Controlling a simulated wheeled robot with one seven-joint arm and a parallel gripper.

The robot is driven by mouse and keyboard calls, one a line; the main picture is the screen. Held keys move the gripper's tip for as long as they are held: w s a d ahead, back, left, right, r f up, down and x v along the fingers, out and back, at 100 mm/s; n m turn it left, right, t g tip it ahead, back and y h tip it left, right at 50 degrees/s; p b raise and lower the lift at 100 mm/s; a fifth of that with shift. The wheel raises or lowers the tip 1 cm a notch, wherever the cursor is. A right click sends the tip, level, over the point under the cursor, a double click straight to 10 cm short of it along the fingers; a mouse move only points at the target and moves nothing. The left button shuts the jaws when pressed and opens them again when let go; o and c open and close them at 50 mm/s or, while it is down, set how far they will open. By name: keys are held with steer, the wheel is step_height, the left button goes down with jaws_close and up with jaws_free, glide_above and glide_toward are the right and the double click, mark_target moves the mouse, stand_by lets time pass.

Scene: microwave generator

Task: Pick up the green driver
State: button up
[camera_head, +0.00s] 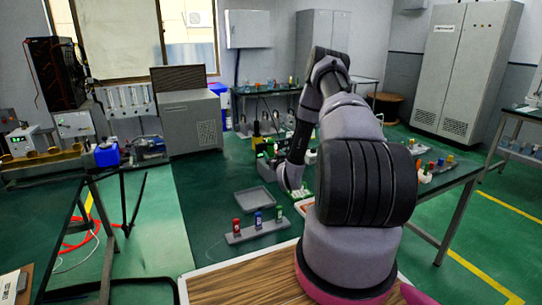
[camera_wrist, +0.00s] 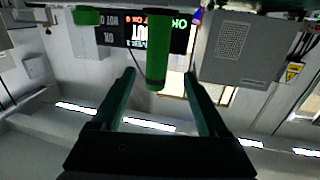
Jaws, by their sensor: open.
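My gripper (camera_wrist: 161,80) is open, with one dark green finger on each side in the wrist view. A green cylinder (camera_wrist: 156,60), like a driver handle, shows in line with the gap between the fingers; nothing is gripped. The wrist view is upside down. In the head view a green-topped driver (camera_head: 279,212) stands upright at the right end of a grey rack (camera_head: 243,237). I cannot tell whether it is the cylinder in the wrist view.
A red-topped driver (camera_head: 237,227) and a blue-topped one (camera_head: 258,219) stand in the same rack. An empty grey tray (camera_head: 255,200) lies behind it. Several small coloured parts stand to the right of my arm. Another green piece (camera_wrist: 87,15) shows in the wrist view.

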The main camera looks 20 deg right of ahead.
mark_target(271, 154)
steer(key=shift+s+f, duration=0.2)
steer(key=shift+f, duration=0.35)
steer(key=shift+s+f, duration=0.2)
steer(key=shift+f, duration=0.3)
steer(key=w, duration=0.4)
steer(key=shift+w+d, duration=0.3)
steer(key=shift+w+d+f, duration=0.1)
steer(key=shift+w+d, duration=0.15)
steer(key=shift+w, duration=0.7)
steer(key=shift+w+d+r, duration=0.1)
steer(key=shift+w+d, duration=0.1)
steer(key=shift+w, duration=0.75)
steer(key=shift+w+d+f, duration=0.1)
steer(key=shift+w+d, duration=0.15)
steer(key=shift+w, duration=0.7)
jaws_close()
